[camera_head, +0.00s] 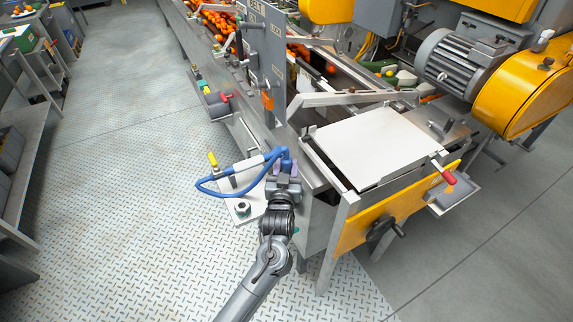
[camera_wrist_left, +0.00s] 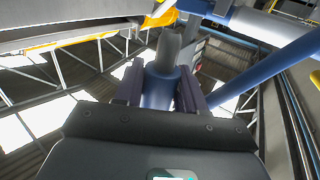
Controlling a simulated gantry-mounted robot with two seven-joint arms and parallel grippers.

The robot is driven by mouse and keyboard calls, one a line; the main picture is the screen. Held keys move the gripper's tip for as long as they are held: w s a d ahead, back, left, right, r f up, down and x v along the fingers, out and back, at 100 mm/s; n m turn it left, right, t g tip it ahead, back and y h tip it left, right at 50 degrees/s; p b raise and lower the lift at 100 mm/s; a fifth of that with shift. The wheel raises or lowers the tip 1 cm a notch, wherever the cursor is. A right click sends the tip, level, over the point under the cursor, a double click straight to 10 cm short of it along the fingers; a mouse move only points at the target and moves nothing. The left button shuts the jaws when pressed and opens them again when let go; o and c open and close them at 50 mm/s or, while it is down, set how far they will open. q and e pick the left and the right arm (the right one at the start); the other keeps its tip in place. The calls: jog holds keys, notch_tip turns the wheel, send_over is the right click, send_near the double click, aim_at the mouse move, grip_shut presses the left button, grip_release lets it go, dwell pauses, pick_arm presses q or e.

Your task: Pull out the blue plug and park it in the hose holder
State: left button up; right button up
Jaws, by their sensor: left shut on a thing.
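The blue plug (camera_wrist_left: 158,92) sits between the fingers of my left gripper (camera_head: 285,166) in the wrist view, with a grey end sticking out past them. The fingers, which show in the left wrist view (camera_wrist_left: 160,88), are shut on it. A blue hose (camera_head: 206,190) loops out to the left of the gripper in the head view. A small metal plate with a round dark-centred fitting (camera_head: 242,208) lies left of the gripper. I cannot tell which part is the hose holder, or whether the plug touches a socket. My right gripper is not in view.
A flat pale cover (camera_head: 370,148) of the machine lies just right of the gripper. A tall grey panel (camera_head: 264,50) stands behind it. A yellow-handled lever (camera_head: 213,160) rises near the hose.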

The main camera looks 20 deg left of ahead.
pick_arm(q)
jog(key=shift+f+b, duration=0.55)
jog(key=shift+f, duration=0.8)
jog(key=shift+p, duration=0.65)
dwell(0.5)
jog(key=shift+p, duration=0.3)
dwell(0.5)
jog(key=shift+f+b, duration=0.3)
jog(key=shift+f, duration=0.25)
jog(key=shift+f+b, duration=0.8)
jog(key=shift+f, duration=0.7)
jog(key=o, duration=1.1)
jog(key=shift+o, duration=0.2)
jog(key=shift+s, duration=0.1)
